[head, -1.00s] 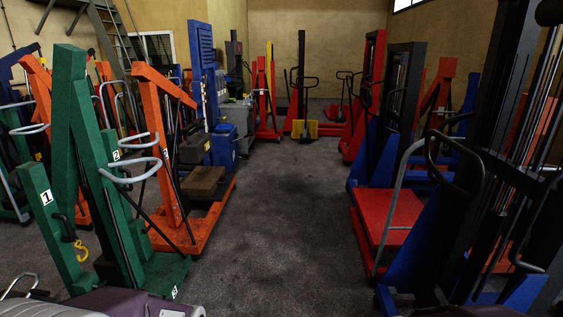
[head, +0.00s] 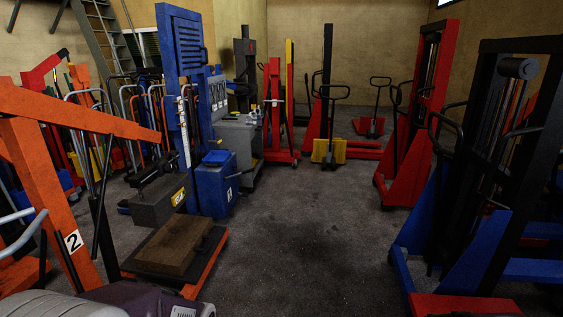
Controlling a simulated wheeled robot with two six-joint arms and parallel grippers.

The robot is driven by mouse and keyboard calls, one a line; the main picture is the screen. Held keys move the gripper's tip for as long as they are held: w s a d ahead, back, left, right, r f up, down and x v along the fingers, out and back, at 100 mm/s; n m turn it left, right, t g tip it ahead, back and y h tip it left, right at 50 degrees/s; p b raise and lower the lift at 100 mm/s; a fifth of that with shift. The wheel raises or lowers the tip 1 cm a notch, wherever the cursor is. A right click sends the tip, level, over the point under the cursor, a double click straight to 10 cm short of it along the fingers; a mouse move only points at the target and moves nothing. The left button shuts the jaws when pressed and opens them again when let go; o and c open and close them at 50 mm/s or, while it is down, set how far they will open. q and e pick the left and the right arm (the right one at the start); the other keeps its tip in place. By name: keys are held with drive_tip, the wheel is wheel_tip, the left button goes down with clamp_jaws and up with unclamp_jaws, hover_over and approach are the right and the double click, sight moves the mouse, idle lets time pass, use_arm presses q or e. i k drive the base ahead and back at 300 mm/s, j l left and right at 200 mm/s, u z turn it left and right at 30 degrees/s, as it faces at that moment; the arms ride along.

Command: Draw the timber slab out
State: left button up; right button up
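The timber slab (head: 178,244) is a flat brown block in the head view, left of centre. It lies on the low base (head: 208,268) of the orange hoist (head: 45,165) marked 2. A grey block (head: 158,202) with a yellow label is just behind the slab, and I cannot tell whether the two touch. The slab's top and near side are clear to see. Neither of my grippers shows in this view.
A blue box (head: 216,190) and a tall blue frame (head: 188,100) stand behind the slab. Blue and red stackers (head: 480,190) line the right side. The dark floor (head: 300,240) between the rows is clear. A yellow-fronted pallet truck (head: 328,150) stands at the back.

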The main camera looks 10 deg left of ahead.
sight(171, 251)
drive_tip(key=i+u, duration=0.2)
drive_tip(key=i, duration=0.35)
drive_tip(key=i+u, duration=0.2)
drive_tip(key=i, duration=0.3)
drive_tip(key=i+u, duration=0.2)
drive_tip(key=i, duration=0.35)
drive_tip(key=i+l+u, duration=0.2)
drive_tip(key=i, duration=0.35)
drive_tip(key=i+u, duration=0.5)
drive_tip(key=i+l+u, duration=0.25)
drive_tip(key=u, duration=0.25)
drive_tip(key=i+l+u, duration=0.3)
drive_tip(key=u, duration=0.15)
drive_tip(key=i+l+u, duration=0.25)
drive_tip(key=l+u, duration=0.25)
